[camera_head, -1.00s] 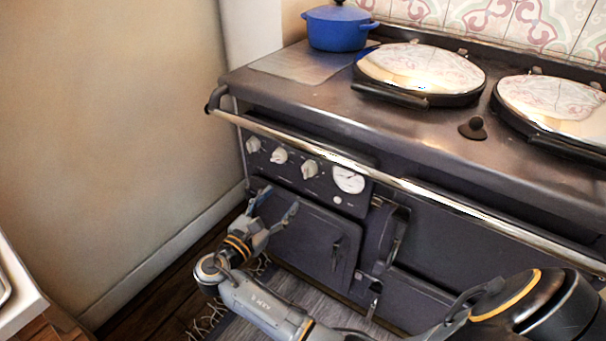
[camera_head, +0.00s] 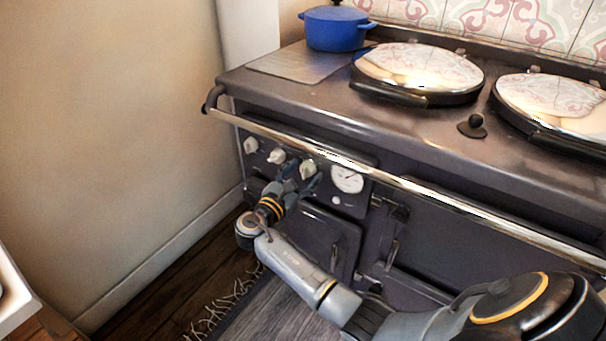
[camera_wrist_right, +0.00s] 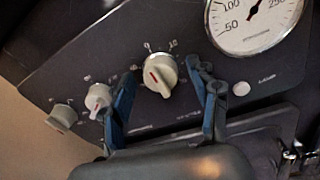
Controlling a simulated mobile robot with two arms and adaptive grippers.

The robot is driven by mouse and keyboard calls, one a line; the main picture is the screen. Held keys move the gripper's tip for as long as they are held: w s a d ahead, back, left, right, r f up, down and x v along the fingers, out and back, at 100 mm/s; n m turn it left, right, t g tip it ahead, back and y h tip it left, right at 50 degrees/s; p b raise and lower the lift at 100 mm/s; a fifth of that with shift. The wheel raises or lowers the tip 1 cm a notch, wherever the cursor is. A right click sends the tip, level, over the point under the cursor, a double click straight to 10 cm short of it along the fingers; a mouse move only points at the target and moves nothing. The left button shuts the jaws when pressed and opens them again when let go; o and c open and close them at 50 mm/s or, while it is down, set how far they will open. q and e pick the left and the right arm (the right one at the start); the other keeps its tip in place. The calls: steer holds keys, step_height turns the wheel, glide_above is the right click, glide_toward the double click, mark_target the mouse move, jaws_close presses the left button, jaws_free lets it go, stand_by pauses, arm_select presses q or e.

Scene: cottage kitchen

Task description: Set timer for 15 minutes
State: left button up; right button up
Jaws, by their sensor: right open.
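Three cream knobs sit in a row on the stove's dark control panel: the left knob (camera_head: 251,146), the middle knob (camera_head: 277,156) and the right knob (camera_head: 308,169). A round white gauge (camera_head: 347,178) is to their right. My right gripper (camera_head: 303,174) is open in front of the right knob. In the right wrist view, the right knob (camera_wrist_right: 160,75) shows between the open fingertips, with its red mark visible. The middle knob (camera_wrist_right: 98,98) is just outside the left finger. I cannot tell whether the fingers touch the right knob. My left gripper is out of view.
A chrome rail (camera_head: 400,185) runs along the stove front above the panel. Two round hob lids and a blue pot (camera_head: 336,28) are on top. Dark oven doors are below the panel. The wall (camera_head: 120,130) is at left, with open floor beside a fringed rug.

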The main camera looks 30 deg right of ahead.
steer(key=c, duration=1.2)
steer(key=shift+o, duration=0.2)
